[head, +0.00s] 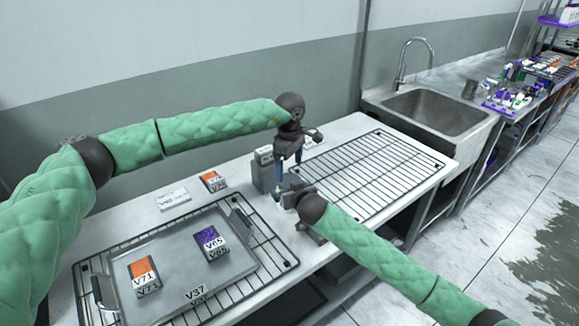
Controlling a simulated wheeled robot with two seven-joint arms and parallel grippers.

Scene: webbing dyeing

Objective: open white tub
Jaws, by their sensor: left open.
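A metal tray (182,291) with an orange V71 pack (143,271) and purple V65 pack (209,241) lies on a near wire rack. Another orange pack (212,181) and white card (173,198) lie behind. An empty wire rack (375,174) and sink (437,108) are right.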

